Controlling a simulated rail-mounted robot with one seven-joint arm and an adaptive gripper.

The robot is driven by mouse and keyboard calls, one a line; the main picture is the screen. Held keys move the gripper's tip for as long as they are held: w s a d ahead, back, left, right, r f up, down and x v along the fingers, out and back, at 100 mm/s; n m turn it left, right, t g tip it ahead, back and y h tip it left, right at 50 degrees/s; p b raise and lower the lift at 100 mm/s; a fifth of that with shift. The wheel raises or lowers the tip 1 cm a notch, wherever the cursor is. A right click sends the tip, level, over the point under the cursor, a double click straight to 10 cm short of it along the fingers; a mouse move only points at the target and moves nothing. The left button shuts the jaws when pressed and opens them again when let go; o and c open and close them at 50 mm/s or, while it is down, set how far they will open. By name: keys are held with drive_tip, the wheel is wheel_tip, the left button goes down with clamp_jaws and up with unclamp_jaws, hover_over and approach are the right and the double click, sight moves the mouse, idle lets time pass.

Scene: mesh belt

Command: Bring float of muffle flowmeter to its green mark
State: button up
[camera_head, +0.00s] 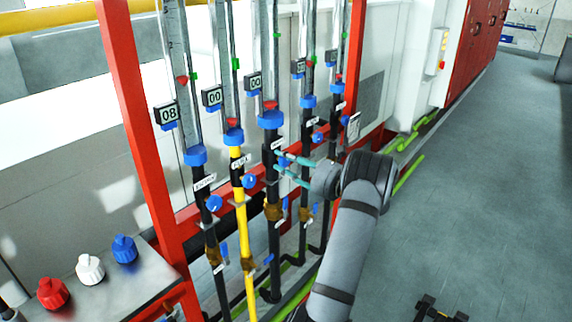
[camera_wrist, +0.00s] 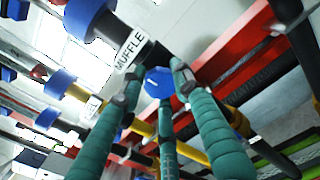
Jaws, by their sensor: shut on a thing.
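The muffle flowmeter is the middle tube of the row in the head view, with a blue collar (camera_head: 271,119). Its red float (camera_head: 270,104) sits low, just above the collar. A small green mark (camera_head: 277,35) shows far higher on that tube. The display beside it (camera_head: 255,80) seems to read 00. In the wrist view a MUFFLE label (camera_wrist: 130,50) is on the pipe beside a blue knob (camera_wrist: 158,82). My gripper (camera_head: 281,161), with teal fingers, is shut on this knob; its fingertips also show in the wrist view (camera_wrist: 156,80).
Other flowmeters with blue knobs stand close on both sides, including a yellow pipe (camera_head: 240,170) to the left. A red frame post (camera_head: 135,110) stands at left. A bench (camera_head: 110,290) holds red, white and blue caps. Open floor (camera_head: 470,190) lies at right.

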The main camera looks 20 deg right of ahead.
drive_tip(key=n+b, duration=0.4)
drive_tip(key=b, duration=0.3)
drive_tip(key=shift+f, duration=0.15)
drive_tip(key=n+b, duration=0.4)
drive_tip(key=b, duration=0.4)
drive_tip(key=shift+n, duration=0.3)
drive_tip(key=n+b, duration=0.4)
drive_tip(key=b, duration=0.3)
drive_tip(key=shift+a+n+b, duration=0.1)
drive_tip(key=shift+n+b, duration=0.2)
drive_tip(key=shift+b, duration=0.05)
drive_tip(key=n+b, duration=0.4)
drive_tip(key=b, duration=0.1)
drive_tip(key=shift+b, duration=0.35)
drive_tip(key=n+b, duration=0.3)
drive_tip(key=n, duration=0.1)
drive_tip(key=shift+b, duration=0.3)
drive_tip(key=n+b, duration=0.3)
drive_tip(key=n, duration=0.1)
drive_tip(key=shift+f+n, duration=0.1)
drive_tip(key=shift+n, duration=0.2)
drive_tip(key=n+b, duration=0.1)
drive_tip(key=n, duration=0.3)
drive_tip(key=shift+n+b, duration=0.3)
drive_tip(key=shift+b, duration=0.05)
drive_tip(key=shift+f+n+b, duration=0.1)
drive_tip(key=shift+n+b, duration=0.3)
drive_tip(key=shift+n, duration=1.8)
